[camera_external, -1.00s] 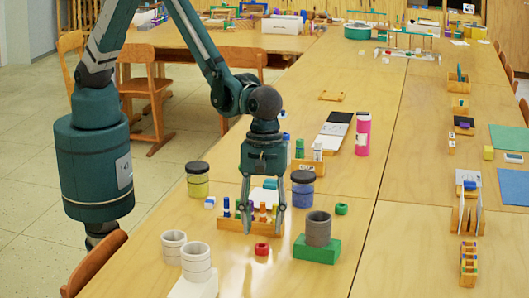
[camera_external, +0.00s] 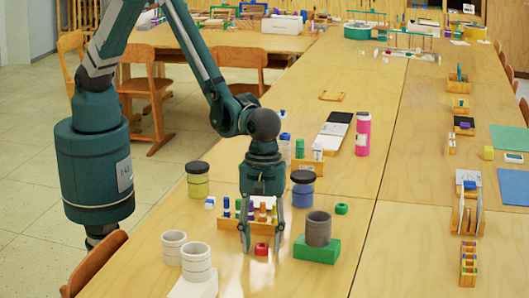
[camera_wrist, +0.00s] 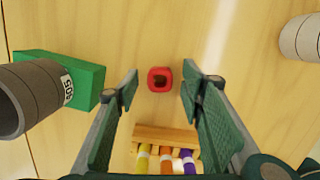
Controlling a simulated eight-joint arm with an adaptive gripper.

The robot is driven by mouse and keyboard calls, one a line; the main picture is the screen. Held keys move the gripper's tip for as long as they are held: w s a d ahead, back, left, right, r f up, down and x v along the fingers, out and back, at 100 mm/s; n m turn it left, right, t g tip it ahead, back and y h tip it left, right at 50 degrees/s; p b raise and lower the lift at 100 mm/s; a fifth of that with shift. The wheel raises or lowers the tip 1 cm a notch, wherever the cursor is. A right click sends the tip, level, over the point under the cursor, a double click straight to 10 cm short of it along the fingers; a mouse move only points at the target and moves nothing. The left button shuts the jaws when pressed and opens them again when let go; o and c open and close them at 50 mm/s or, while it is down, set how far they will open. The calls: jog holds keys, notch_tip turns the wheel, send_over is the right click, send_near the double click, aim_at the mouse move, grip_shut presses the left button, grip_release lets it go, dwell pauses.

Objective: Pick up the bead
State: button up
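A small red bead (camera_external: 261,249) with a hole lies on the wooden table in front of a wooden rack. In the wrist view the red bead (camera_wrist: 160,79) sits between my two spread fingers, near their tips, with clear table on both sides of it. My gripper (camera_external: 262,249) points down over it, open and empty; it also shows in the wrist view (camera_wrist: 160,82). The fingertips are low, close to table height, and I cannot tell the exact gap. A second, green bead (camera_external: 341,209) lies further right.
The wooden rack (camera_external: 237,225) with coloured markers stands just behind the bead. A green block (camera_external: 316,250) bearing a grey cup (camera_external: 318,229) is close on the right. Light cups (camera_external: 196,258) stand at left. Blue (camera_external: 303,190) and yellow (camera_external: 198,182) jars are behind.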

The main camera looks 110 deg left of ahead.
jog(key=shift+c, duration=0.2)
jog(key=c, duration=0.7)
jog(key=shift+r, duration=0.1)
jog(key=shift+r+p, duration=0.9)
jog(key=shift+r, duration=4)
